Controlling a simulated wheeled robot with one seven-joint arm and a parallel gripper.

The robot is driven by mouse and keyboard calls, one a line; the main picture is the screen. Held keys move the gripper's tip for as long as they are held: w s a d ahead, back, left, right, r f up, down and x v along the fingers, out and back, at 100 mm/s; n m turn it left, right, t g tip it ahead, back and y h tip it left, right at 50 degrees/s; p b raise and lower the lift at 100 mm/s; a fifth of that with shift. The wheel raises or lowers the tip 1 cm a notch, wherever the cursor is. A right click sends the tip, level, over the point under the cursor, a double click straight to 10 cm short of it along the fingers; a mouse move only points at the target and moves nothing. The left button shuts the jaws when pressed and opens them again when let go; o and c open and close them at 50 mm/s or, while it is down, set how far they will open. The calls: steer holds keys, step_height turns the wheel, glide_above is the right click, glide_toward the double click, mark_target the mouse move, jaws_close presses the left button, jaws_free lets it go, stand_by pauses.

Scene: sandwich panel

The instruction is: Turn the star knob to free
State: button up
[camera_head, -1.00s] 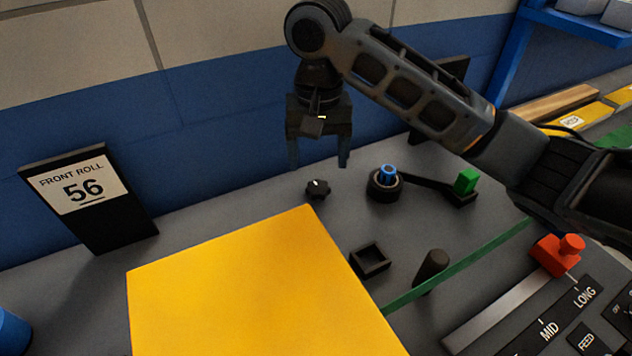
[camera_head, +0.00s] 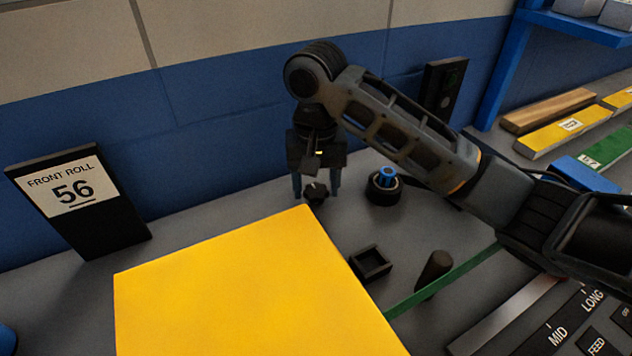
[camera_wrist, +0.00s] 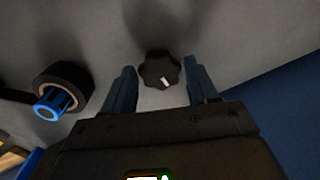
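The star knob (camera_head: 316,194) is small and black with a lobed rim, on the grey panel (camera_head: 240,209) behind the yellow block. In the wrist view the star knob (camera_wrist: 160,70) shows a white pointer mark toward the lower right. My gripper (camera_head: 316,192) is open and points down at the knob. In the wrist view my gripper (camera_wrist: 163,84) has one blue-grey finger on each side of the knob, with a gap on both sides. The fingers do not touch it. No label beside the knob is readable.
A blue-topped round knob (camera_head: 385,182) stands to the right of the star knob. A large yellow block (camera_head: 245,285) lies in front. A black square holder (camera_head: 370,262), a dark peg (camera_head: 433,270) and a "FRONT ROLL 56" sign (camera_head: 80,200) stand around. The blue wall (camera_head: 220,125) is close behind.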

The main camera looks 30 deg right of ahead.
steer(key=c, duration=0.6)
steer(key=shift+c, duration=0.2)
steer(key=shift+n, duration=0.3)
steer(key=n+p, duration=0.3)
steer(key=shift+r, duration=0.15)
steer(key=n+p, duration=0.3)
steer(key=n, duration=0.2)
steer(key=shift+n, duration=0.4)
steer(key=n+p, duration=0.2)
steer(key=n, duration=0.2)
steer(key=shift+n+p, duration=0.55)
steer(key=shift+n, duration=1.75)
